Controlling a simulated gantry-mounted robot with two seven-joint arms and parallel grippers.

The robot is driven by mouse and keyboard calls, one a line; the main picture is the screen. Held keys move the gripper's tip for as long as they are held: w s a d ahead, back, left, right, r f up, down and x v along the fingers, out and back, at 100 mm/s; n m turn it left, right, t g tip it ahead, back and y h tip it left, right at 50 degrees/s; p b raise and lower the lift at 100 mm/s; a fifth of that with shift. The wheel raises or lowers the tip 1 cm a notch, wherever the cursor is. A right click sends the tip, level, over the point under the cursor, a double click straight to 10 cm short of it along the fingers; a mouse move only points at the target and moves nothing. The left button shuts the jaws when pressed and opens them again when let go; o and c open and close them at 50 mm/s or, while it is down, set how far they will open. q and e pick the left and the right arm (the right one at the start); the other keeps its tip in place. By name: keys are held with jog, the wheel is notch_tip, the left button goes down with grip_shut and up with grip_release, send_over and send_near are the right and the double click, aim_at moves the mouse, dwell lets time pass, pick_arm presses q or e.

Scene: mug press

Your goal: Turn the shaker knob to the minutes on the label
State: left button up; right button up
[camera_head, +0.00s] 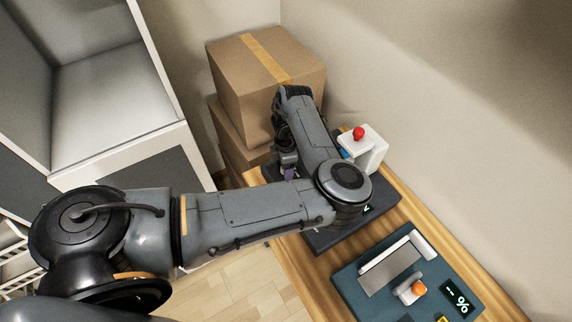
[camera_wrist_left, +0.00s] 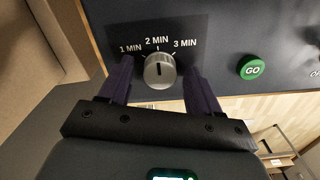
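The grey shaker knob (camera_wrist_left: 159,71) shows in the left wrist view on a dark panel, below the marks 1 MIN, 2 MIN and 3 MIN. A dark line on its face runs nearly upright, in line with 2 MIN. My left gripper (camera_wrist_left: 160,66) is open, with one purple finger on each side of the knob; whether they touch it I cannot tell. It also shows in the head view (camera_head: 289,172), partly hidden by my arm. The dark shaker (camera_head: 325,240) is largely covered by my arm. No label giving the minutes is readable. My right gripper is out of view.
A green GO button (camera_wrist_left: 252,68) is right of the knob. A white block with a red ball (camera_head: 358,133) stands at the shaker's back. A teal device with a % display (camera_head: 459,303) sits nearer on the wooden table (camera_head: 407,207). Cardboard boxes (camera_head: 265,85) are stacked behind.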

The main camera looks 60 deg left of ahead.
pick_arm(q)
jog(key=shift+r, duration=0.15)
jog(key=shift+r, duration=0.25)
notch_tip(320, 180, up, 10)
jog(key=b, duration=0.1)
dwell(0.4)
dwell(0.3)
